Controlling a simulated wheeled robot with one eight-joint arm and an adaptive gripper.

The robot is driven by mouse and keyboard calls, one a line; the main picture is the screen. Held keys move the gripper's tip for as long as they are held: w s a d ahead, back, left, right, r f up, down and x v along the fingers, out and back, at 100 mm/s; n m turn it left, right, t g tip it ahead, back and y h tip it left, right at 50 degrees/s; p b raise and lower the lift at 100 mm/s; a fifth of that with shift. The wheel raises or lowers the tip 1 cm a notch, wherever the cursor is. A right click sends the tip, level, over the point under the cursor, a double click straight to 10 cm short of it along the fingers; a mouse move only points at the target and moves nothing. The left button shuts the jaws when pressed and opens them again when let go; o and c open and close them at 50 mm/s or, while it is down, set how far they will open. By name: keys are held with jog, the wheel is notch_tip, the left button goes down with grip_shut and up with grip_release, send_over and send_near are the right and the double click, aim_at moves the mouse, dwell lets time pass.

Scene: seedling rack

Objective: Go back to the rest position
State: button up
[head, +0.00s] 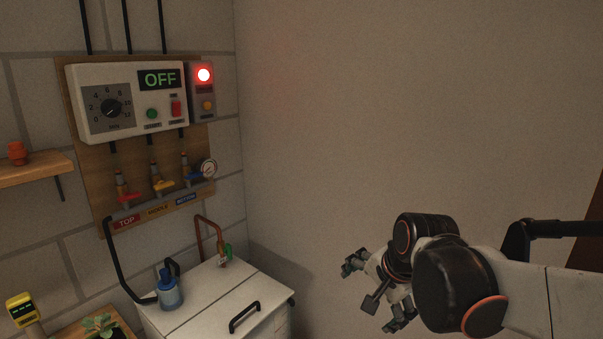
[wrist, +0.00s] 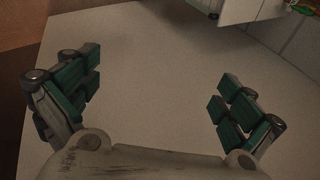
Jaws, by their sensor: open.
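My gripper (head: 378,290) is at the lower right of the head view, in front of the plain wall and to the right of the white cabinet. It is open and empty. In the wrist view my gripper (wrist: 155,100) has its two green-padded fingers spread wide, with only bare pale surface between them. My arm reaches in from the right edge of the head view.
A white cabinet (head: 205,300) with a blue bottle (head: 169,290) stands at lower left. Above hang a control box (head: 130,125) reading OFF, a lit red lamp (head: 204,75) and several valves. A seedling (head: 100,324) sits lower left. The right wall (head: 420,120) is bare.

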jog(key=s+d+n+t, duration=0.1)
jog(key=s+d+n, duration=0.1)
jog(key=s+n, duration=0.3)
jog(key=s+d+r+n+h, duration=0.1)
jog(key=s+d+n, duration=0.2)
jog(key=s, duration=0.8)
jog(key=n, duration=0.2)
jog(key=shift+d+n+t+h, duration=0.3)
jog(key=shift+n+t, duration=0.1)
